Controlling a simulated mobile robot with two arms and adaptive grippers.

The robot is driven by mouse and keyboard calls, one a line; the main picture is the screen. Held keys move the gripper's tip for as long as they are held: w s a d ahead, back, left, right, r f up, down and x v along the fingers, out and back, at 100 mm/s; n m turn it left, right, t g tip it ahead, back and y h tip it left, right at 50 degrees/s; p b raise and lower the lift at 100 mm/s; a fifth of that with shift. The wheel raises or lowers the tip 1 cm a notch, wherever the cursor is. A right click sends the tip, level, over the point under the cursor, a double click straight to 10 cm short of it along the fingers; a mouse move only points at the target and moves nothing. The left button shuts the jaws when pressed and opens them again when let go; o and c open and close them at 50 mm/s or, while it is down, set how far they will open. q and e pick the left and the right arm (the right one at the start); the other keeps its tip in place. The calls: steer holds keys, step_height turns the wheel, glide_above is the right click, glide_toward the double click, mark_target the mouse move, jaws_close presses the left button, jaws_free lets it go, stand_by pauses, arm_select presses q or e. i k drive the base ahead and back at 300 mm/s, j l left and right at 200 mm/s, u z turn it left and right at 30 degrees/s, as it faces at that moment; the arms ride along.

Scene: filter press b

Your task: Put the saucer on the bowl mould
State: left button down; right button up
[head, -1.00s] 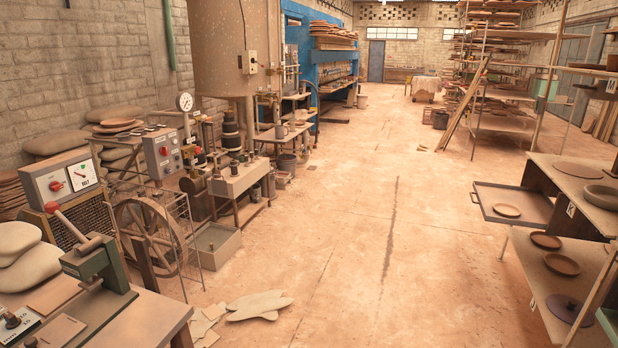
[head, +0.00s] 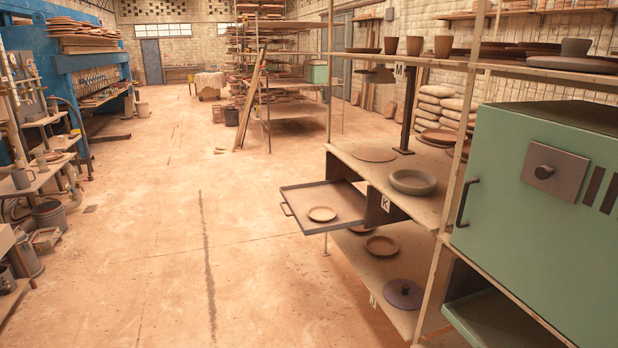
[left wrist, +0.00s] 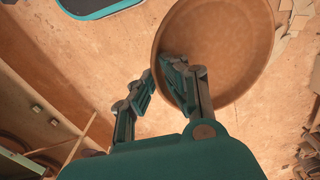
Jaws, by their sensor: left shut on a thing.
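My left gripper (left wrist: 164,76) is shut on the rim of a brown round saucer (left wrist: 222,45) in the left wrist view. One finger lies over the saucer's face, the other is at its outer edge. Its top edge is cut off by the frame. In the head view a thick grey round piece with a hollow middle, which looks like the bowl mould (head: 413,182), sits on the upper shelf of the right rack. I see nothing on top of it. Neither gripper shows in the head view; my right gripper is in no view.
A pulled-out tray (head: 300,199) holds a small saucer (head: 322,214). The lower shelf carries a brown saucer (head: 382,246) and a purple-grey disc (head: 403,293). A flat disc (head: 374,154) lies left of the mould. A green cabinet (head: 550,210) and rack posts stand at right. The floor is open.

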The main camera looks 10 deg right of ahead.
mark_target(412, 183)
steer(key=i+z, duration=0.4)
steer(key=i+j+z, duration=0.1)
steer(key=i+z, duration=0.25)
steer(key=i+j+z, duration=0.2)
steer(key=i+z, duration=0.2)
steer(key=i+j+z, duration=0.35)
steer(key=i, duration=0.05)
